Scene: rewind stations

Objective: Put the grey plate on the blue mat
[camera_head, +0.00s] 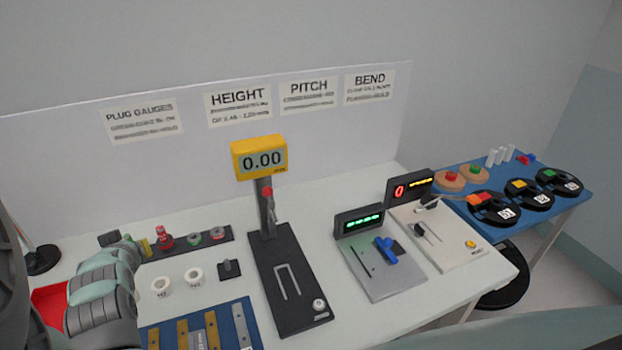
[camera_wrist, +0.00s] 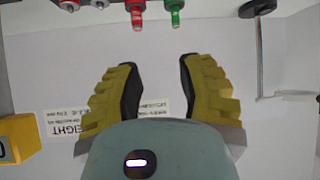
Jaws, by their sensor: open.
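The blue mat (camera_head: 228,323) lies at the front of the white table, cut off by the picture's bottom edge. Several brass-coloured strips and a small grey plate (camera_head: 198,340) show on it; the plate is partly cut off, and I cannot tell whether it is the task's grey plate. My gripper (camera_head: 140,246) is at the left, near the plug gauge rack and behind the mat's left end. In the wrist view, its yellow-padded fingers (camera_wrist: 160,88) are apart with nothing between them. A red-handled gauge (camera_wrist: 137,14) and a green-handled gauge (camera_wrist: 175,14) show beyond the fingertips.
The height gauge (camera_head: 280,275) stands right of the mat. Two white rings (camera_head: 161,287) and a small dark block (camera_head: 229,268) lie behind the mat. The pitch station (camera_head: 384,279) and bend station (camera_head: 450,240) are farther right. A red tray (camera_head: 47,300) is at the left.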

